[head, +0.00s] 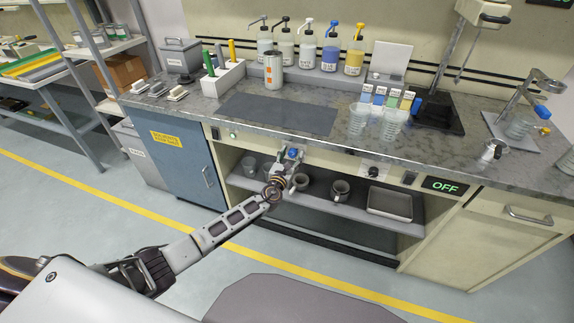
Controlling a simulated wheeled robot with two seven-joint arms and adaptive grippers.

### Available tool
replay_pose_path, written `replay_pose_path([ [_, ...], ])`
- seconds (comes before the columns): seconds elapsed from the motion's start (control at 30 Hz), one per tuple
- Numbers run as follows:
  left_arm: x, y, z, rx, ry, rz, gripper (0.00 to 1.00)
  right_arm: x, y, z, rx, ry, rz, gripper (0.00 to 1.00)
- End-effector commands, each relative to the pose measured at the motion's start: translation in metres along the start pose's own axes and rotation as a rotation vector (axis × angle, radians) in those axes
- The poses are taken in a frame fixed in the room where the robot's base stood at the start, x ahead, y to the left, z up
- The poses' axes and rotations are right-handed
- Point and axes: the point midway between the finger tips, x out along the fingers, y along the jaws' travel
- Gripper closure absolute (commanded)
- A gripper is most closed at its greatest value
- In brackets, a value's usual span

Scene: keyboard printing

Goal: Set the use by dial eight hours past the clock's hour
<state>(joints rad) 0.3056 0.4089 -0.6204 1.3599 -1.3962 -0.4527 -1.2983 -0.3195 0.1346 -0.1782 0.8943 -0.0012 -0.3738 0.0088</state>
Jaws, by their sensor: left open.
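No clock face is readable in the head view. No clearly marked use by dial can be made out. A blue knob (293,153) shows on the bench's front edge, just beyond my left gripper. A dark knob on a pale plate (373,171) sits further right on the same front edge. My left gripper (287,162) is open in front of the bench, close to the blue knob. Whether it touches the knob cannot be told. The gripper and wrist hide part of the bench front. My right gripper is not in view.
An OFF display (444,186) is on the bench front at right. Clear cups (391,124), pump bottles (330,47) and an orange-marked canister (273,70) stand on the counter. The shelf below holds mugs (340,189) and a metal tray (390,204). A dark mat (278,114) lies bare.

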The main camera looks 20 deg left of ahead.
Motion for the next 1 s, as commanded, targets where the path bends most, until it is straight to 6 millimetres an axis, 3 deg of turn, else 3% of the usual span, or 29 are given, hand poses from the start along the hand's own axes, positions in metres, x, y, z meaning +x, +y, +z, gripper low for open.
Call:
replay_pose_path([
  [0.37,-0.022,0.000,-0.001,0.001,0.000,0.000,0.47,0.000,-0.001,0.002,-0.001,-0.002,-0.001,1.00],
  [1.0,-0.085,0.000,-0.001,0.000,0.001,0.000,0.47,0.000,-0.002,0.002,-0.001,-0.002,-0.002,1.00],
])
